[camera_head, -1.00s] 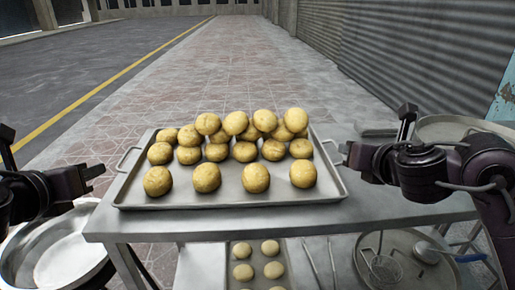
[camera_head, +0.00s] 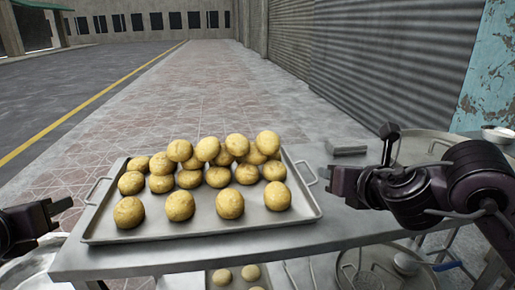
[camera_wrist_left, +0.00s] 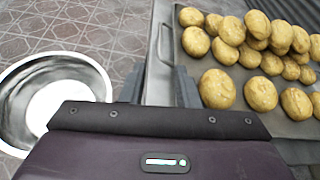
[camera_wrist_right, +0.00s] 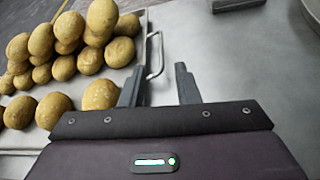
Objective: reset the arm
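My left gripper (camera_head: 62,207) is at the left edge of the head view, left of the tray. In the left wrist view its two fingers (camera_wrist_left: 160,84) stand apart with nothing between them. My right gripper (camera_head: 334,179) is just right of the tray's right handle. In the right wrist view its fingers (camera_wrist_right: 160,88) are also apart and empty, with bare table between them. The metal tray (camera_head: 255,222) lies on the table and holds several round golden buns (camera_head: 180,206), some stacked at the back.
The grey metal table (camera_head: 340,225) has free room right of the tray. A small grey block (camera_head: 346,148) and a large round pan (camera_head: 425,147) are at its back right. A metal bowl (camera_wrist_left: 90,75) is at the left. More buns (camera_head: 250,272) show below the table.

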